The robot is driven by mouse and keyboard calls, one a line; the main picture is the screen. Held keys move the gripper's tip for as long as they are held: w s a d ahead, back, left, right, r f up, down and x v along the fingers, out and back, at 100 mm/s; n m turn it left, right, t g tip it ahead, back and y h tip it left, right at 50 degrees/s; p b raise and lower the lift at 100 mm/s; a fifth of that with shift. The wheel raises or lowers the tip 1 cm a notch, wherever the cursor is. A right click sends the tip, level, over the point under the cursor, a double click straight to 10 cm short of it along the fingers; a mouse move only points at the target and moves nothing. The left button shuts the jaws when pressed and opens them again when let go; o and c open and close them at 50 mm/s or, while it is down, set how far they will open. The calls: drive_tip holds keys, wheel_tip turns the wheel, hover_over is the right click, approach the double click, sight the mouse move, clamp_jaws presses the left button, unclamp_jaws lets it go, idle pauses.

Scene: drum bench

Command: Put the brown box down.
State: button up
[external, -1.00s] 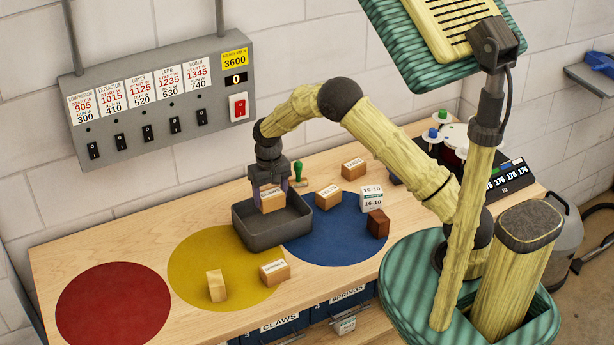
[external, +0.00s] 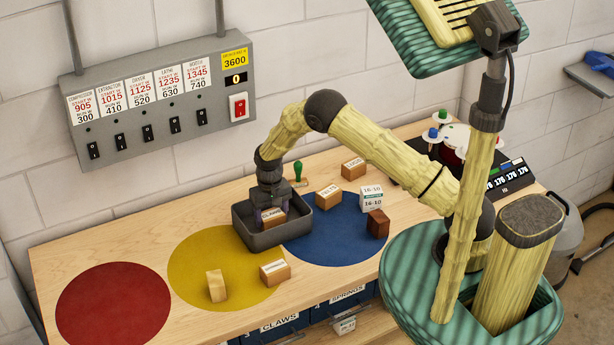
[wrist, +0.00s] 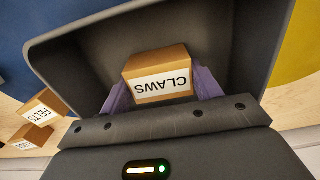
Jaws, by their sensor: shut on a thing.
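The brown box (external: 272,216) has a white label reading CLAWS. It is inside the dark grey tray (external: 246,232), which stands on the bench between the yellow and blue discs. My gripper (external: 270,208) reaches down into the tray and is shut on the box. In the wrist view the box (wrist: 158,72) sits between the purple fingers of my gripper (wrist: 158,92), with its label facing the camera. The tray walls (wrist: 60,62) surround it. Whether the box touches the tray floor I cannot tell.
A SPRINGS box (external: 274,273) and a light wood block (external: 216,286) are on the yellow disc (external: 195,262). A FELTS box (external: 328,197), a white box (external: 372,198) and a dark brown block (external: 378,223) stand right of the tray. The red disc (external: 112,305) is bare.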

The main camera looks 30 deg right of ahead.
sight(272, 214)
drive_tip(key=shift+f, duration=0.1)
drive_tip(key=o, duration=1)
wheel_tip(272, 214, up, 12)
drive_tip(key=b, duration=0.3)
drive_tip(key=shift+b, duration=0.4)
drive_tip(key=shift+r, duration=0.2)
